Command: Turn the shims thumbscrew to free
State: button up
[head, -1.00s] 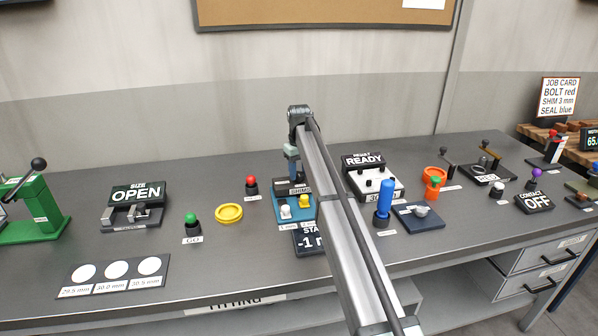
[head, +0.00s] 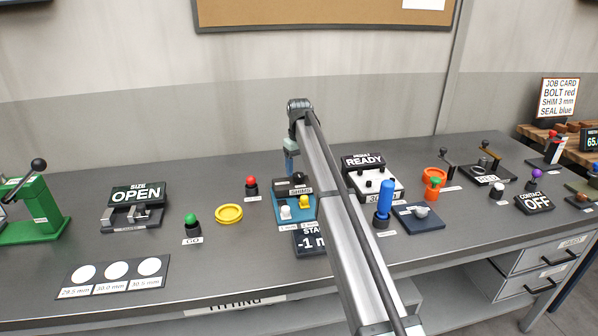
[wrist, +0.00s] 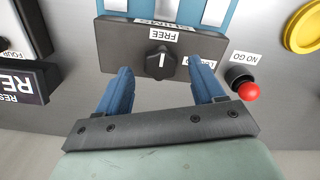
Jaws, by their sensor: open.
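The shims thumbscrew (wrist: 161,60) is a black knob with a white line, on the dark end face of the shims fixture (head: 280,206). In the wrist view the line points straight at the FREE label (wrist: 163,33). A second label (wrist: 203,62) beside the knob is partly hidden by a finger. My gripper (wrist: 165,80) is open, with a blue finger on either side of the knob and a clear gap to each; I cannot tell how far above it the tips are. In the head view my arm hides part of the gripper and fixture.
A red NO GO button (wrist: 247,90) stands close beside one finger. A yellow ring dish (wrist: 303,28) lies beyond it. The RESULT READY box (head: 364,161) and a blue-handled tool (head: 384,200) stand right of my arm.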

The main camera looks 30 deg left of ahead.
aim_at(299, 175)
notch_tip(299, 175, up, 12)
dwell(0.4)
jog(key=shift+f, duration=0.15)
